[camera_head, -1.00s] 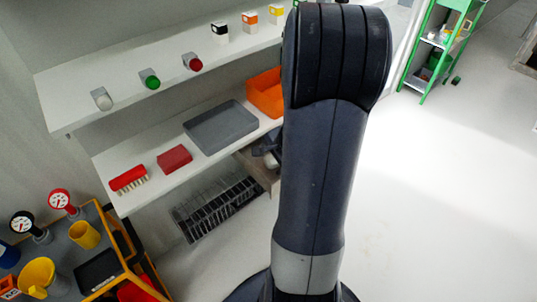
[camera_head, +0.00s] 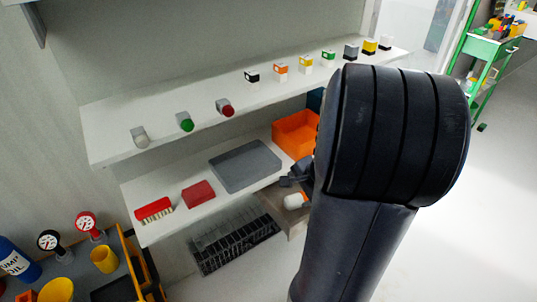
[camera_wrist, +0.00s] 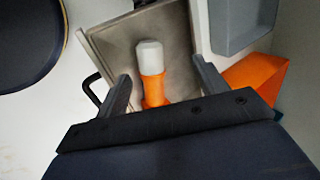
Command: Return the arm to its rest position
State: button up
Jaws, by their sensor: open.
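My arm (camera_head: 395,140) rises large and dark in the right half of the head view and hides what lies behind it. My gripper (camera_wrist: 165,84) is open, with its two fingers apart in the wrist view. Between and beyond the fingers an orange bottle-like item with a white end (camera_wrist: 151,58) shows over a beige-grey tray (camera_wrist: 112,40). I see no contact between it and the fingers. In the head view the white end (camera_head: 294,200) shows just left of my arm, under part of the dark gripper.
An upper shelf (camera_head: 110,137) holds several buttons and small coloured blocks. A green cart (camera_head: 487,60) stands far right. Floor at right is clear.

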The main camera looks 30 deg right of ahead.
aim_at(290, 199)
jog(key=shift+s+f+b+x, duration=0.15)
jog(key=shift+b+x, duration=0.2)
jog(key=shift+x, duration=0.95)
jog(key=shift+s+f+b+x, duration=0.15)
jog(key=shift+b+x, duration=0.2)
jog(key=shift+x, duration=1)
jog(key=shift+s+b+x, duration=0.2)
jog(key=shift+b+x, duration=0.15)
jog(key=shift+x, duration=0.95)
jog(key=shift+r, duration=0.1)
